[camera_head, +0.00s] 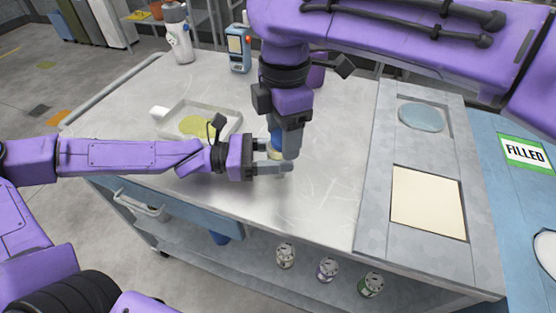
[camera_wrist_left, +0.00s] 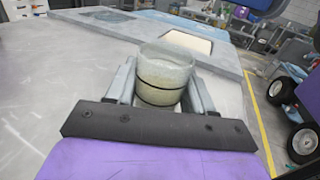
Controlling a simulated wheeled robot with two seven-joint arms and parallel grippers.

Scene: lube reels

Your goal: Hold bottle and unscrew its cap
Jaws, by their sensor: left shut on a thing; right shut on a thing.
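The bottle (camera_wrist_left: 164,76) is a pale, translucent cylinder with dark bands. In the left wrist view it stands between the fingers of my left gripper (camera_wrist_left: 160,92), which is shut on it. In the head view that gripper (camera_head: 280,158) reaches in from the left, and a yellowish bit of the bottle (camera_head: 274,153) shows between the fingers. My right gripper (camera_head: 284,146) points down from above, close over the bottle. It is shut on a blue part (camera_head: 275,137), apparently the cap, mostly hidden by the fingers. I cannot tell whether the cap touches the bottle.
A shallow tray (camera_head: 222,108) with a yellow-green patch lies behind my left gripper. A white bottle (camera_head: 178,33) and a blue device (camera_head: 239,49) stand at the back. A grey panel (camera_head: 398,156) is on the right. Several small cans (camera_head: 327,269) stand on the lower shelf.

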